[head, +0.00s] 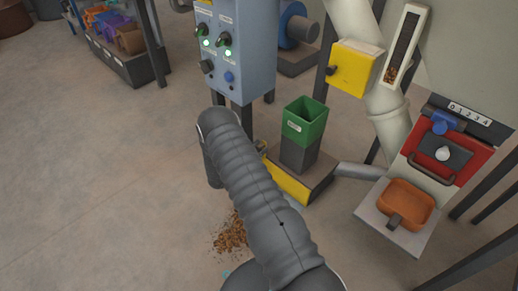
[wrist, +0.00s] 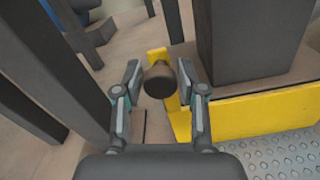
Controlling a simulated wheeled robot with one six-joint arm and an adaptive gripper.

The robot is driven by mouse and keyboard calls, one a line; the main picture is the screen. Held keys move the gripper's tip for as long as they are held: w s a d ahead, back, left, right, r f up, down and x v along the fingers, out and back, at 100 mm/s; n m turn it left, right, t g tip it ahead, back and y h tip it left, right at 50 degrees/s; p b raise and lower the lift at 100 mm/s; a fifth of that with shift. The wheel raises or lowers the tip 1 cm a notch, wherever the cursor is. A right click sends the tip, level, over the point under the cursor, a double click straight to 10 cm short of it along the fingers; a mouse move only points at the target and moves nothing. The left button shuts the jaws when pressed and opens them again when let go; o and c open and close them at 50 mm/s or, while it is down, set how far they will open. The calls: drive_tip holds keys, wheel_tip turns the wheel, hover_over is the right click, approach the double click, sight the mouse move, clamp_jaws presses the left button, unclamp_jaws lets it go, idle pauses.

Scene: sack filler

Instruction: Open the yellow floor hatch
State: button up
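A yellow panel (head: 287,184) sits low at the floor, along the base under the green bin, partly hidden by my arm in the head view. In the wrist view a wide yellow face (wrist: 250,117) is at the right, with a narrow yellow plate (wrist: 180,122) beside it. A dark round knob (wrist: 160,80) stands in front of the narrow plate. My gripper (wrist: 160,72) is open, with one finger on each side of the knob and small gaps visible. I cannot tell how deep the knob sits between the fingers.
A green bin (head: 305,119) stands on the dark base. A blue-grey control cabinet (head: 240,45) on legs is behind. A yellow box (head: 355,68) is on the chute. An orange tray (head: 405,203) is at right. Spilled grains (head: 230,234) lie on the floor. Open floor is at left.

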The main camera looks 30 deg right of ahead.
clamp_jaws()
wheel_tip(320, 180, up, 11)
drive_tip(key=p, duration=0.2)
drive_tip(key=shift+f+p, duration=0.1)
drive_tip(key=shift+p, duration=0.25)
drive_tip(key=o, duration=0.6)
unclamp_jaws()
drive_tip(key=shift+f, duration=0.1)
drive_tip(key=shift+a, duration=0.1)
drive_tip(key=v, duration=1.2)
